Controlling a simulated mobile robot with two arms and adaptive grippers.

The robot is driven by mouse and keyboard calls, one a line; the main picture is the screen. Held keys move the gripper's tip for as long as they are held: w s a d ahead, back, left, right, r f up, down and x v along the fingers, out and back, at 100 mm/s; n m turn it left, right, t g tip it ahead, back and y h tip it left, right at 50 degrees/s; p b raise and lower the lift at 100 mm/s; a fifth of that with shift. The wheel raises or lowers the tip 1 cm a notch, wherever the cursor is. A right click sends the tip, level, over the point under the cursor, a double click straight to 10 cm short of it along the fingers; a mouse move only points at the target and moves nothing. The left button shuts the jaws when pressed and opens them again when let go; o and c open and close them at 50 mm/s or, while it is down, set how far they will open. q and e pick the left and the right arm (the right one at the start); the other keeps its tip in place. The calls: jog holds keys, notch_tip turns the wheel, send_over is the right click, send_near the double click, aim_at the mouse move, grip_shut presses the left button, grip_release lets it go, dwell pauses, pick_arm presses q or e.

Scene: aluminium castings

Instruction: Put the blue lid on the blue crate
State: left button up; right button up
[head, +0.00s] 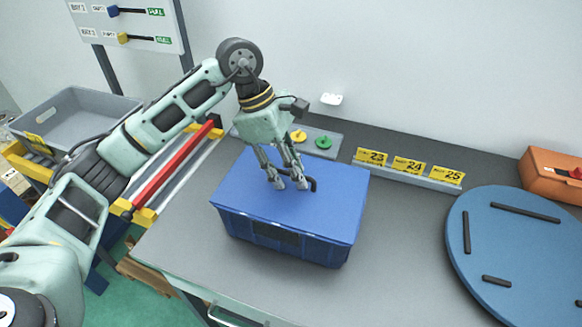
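The blue lid (250,190) lies flat on top of the blue crate (265,231), which stands on the grey table. The lid's edges look lined up with the crate's rim. A dark handle (314,185) stands up from the lid, partly hidden behind my fingers. My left gripper (290,184) points down at the handle, its two fingertips apart with a gap between them, close to the lid's surface. I cannot tell whether a finger touches the handle. My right gripper is not in view.
A round blue board (525,250) with dark bars lies at the right. An orange case (552,175) and yellow number labels (409,167) stand at the back. A grey bin (75,118) is at the left. Bare table (395,250) lies right of the crate.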

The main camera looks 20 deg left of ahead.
pick_arm(q)
jog(key=v, duration=1.2)
